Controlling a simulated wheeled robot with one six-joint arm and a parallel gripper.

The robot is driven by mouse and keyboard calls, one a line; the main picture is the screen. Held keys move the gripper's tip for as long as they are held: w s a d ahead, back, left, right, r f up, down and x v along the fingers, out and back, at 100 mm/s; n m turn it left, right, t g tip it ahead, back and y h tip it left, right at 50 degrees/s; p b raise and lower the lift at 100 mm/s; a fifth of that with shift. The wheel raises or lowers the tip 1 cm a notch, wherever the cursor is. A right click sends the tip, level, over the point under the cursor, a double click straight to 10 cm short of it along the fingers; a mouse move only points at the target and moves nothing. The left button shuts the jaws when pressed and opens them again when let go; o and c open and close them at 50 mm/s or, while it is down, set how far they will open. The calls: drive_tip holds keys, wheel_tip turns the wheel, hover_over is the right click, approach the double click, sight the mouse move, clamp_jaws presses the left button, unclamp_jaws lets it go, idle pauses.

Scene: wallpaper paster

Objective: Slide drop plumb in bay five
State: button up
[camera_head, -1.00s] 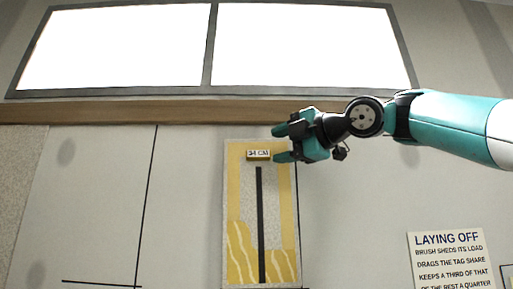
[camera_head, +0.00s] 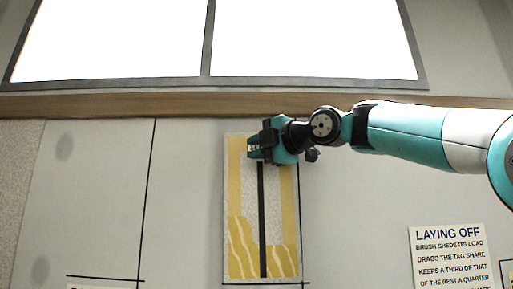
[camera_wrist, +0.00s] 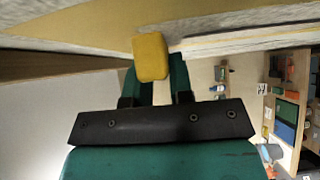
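The panel (camera_head: 232,200) on the wall has a dark vertical slot (camera_head: 261,215) down its middle. In the wrist view the yellow block (camera_wrist: 151,57) shows at the teal fingertips (camera_wrist: 160,75), overlapping one finger. I cannot tell whether the fingers press on it.
A wooden rail (camera_head: 180,103) runs above the panel, under bright windows (camera_head: 110,40). A "LAYING OFF" sign (camera_head: 451,255) hangs at lower right. Yellow strips (camera_head: 288,200) and wavy yellow areas (camera_head: 240,250) flank the slot. The lower slot is clear.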

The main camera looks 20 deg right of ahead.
clamp_jaws()
drive_tip(key=shift+d+b, duration=0.3)
drive_tip(key=shift+b, duration=0.15)
drive_tip(key=shift+a, duration=0.1)
idle(0.7)
drive_tip(key=o, duration=0.8)
unclamp_jaws()
